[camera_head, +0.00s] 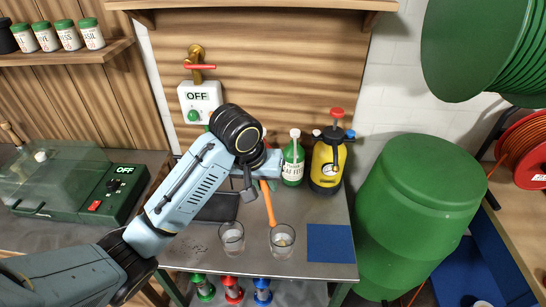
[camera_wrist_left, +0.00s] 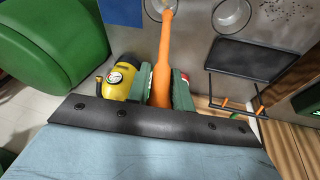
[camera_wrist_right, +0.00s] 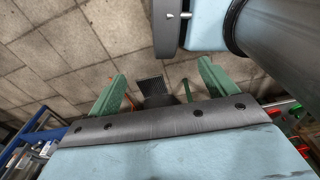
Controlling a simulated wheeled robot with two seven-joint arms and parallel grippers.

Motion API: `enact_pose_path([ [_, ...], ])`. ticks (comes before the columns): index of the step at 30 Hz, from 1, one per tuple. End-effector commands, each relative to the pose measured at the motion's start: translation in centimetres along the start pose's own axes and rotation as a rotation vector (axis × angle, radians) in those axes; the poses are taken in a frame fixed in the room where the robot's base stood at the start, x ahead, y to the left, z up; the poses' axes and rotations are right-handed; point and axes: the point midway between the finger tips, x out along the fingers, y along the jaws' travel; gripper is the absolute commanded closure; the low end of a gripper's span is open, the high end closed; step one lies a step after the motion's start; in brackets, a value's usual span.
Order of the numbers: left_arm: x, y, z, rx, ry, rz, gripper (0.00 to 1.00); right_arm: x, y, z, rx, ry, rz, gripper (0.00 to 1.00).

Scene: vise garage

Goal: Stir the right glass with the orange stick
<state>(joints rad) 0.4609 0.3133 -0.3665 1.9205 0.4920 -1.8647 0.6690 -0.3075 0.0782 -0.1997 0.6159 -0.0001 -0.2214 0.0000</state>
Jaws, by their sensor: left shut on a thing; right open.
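My left gripper (camera_head: 267,172) is shut on the orange stick (camera_head: 268,205), which hangs down, slightly tilted. The stick also shows between the green fingers in the left wrist view (camera_wrist_left: 165,60). The right glass (camera_head: 282,243) stands on the metal table with something pale inside. The stick's lower end overlaps this glass's far rim in the head view; I cannot tell whether it is inside. The left glass (camera_head: 232,240) stands beside it, apart from the stick. My right gripper (camera_wrist_right: 162,85) is open and empty above the tiled floor, outside the head view.
A blue square (camera_head: 331,243) lies right of the glasses. A green bottle (camera_head: 293,165) and a yellow sprayer (camera_head: 327,165) stand behind. A dark tray (camera_head: 218,209) is behind the left glass. A large green barrel (camera_head: 415,215) stands right of the table.

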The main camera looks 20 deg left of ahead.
Motion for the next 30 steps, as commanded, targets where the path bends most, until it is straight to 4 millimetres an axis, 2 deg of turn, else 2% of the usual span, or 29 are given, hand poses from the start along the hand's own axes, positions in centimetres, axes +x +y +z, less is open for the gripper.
enact_pose_path([
  [1,-1.1,0.8,-0.5,-0.027,-0.004,-0.003,0.96,-2.6,-0.1,0.2,0.0,-0.007,-0.001,0.16],
  [3,-1.3,1.1,-0.9,-0.062,0.002,-0.013,0.96,-4.3,-0.1,0.3,0.0,-0.01,-0.002,0.16],
  [9,-1.3,2.2,-1.1,-0.133,0.016,-0.036,0.96,-8.2,0.1,-0.9,-0.001,0.003,0.0,0.16],
  [12,-1.1,2.4,-1.0,-0.153,0.022,-0.044,0.96,-9.4,0.2,-1.8,-0.001,0.016,0.002,0.16],
  [20,-0.5,2.5,-0.7,-0.168,0.03,-0.052,0.96,-10.1,0.3,-2.1,-0.001,0.021,0.002,0.16],
  [30,1.5,1.3,-0.3,-0.168,0.029,-0.053,0.96,-10.0,0.3,-1.7,-0.001,0.014,0.002,0.16],
])
